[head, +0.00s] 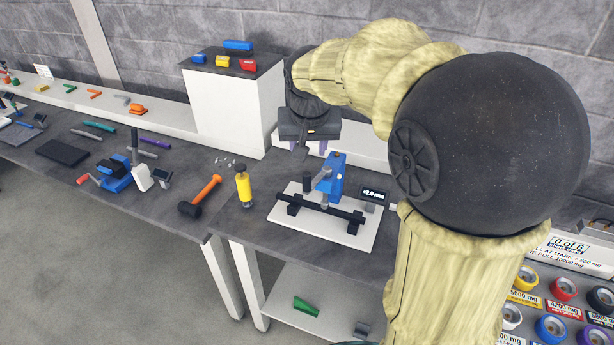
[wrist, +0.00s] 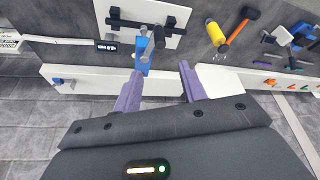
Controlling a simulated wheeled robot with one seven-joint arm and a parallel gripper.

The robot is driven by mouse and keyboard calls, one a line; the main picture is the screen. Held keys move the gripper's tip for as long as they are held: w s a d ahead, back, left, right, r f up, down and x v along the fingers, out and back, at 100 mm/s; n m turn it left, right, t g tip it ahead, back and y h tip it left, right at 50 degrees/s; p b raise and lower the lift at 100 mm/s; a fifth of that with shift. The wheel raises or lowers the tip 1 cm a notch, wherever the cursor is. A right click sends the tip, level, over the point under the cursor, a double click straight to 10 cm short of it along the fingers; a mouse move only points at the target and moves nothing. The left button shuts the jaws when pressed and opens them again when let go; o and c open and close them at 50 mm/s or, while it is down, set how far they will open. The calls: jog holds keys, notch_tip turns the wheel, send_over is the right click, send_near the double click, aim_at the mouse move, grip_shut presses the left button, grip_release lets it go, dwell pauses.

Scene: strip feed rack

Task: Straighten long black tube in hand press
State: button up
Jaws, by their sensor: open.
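The long black tube (head: 334,208) lies across two black supports on the white base plate (head: 345,231) of the hand press. The blue press frame (head: 331,178) stands behind the tube's middle, with a grey ram over it. A small display (head: 374,194) beside it appears to read +2.8 mm. In the wrist view the tube (wrist: 138,25) and the blue press (wrist: 143,46) show beyond the fingers. My gripper (wrist: 159,82) has two purple fingers spread apart with nothing between them. In the head view it is above and behind the press, its fingers partly hidden.
A yellow bottle (head: 243,187) and an orange-handled mallet (head: 201,196) stand and lie left of the press. A blue vise (head: 117,178) is farther left. A white cabinet (head: 232,113) with coloured blocks on top is behind. Coloured spools (head: 563,291) are at lower right.

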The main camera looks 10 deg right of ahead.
aim_at(307, 174)
jog(key=p+x, duration=0.3)
jog(key=x, duration=1.2)
grip_shut()
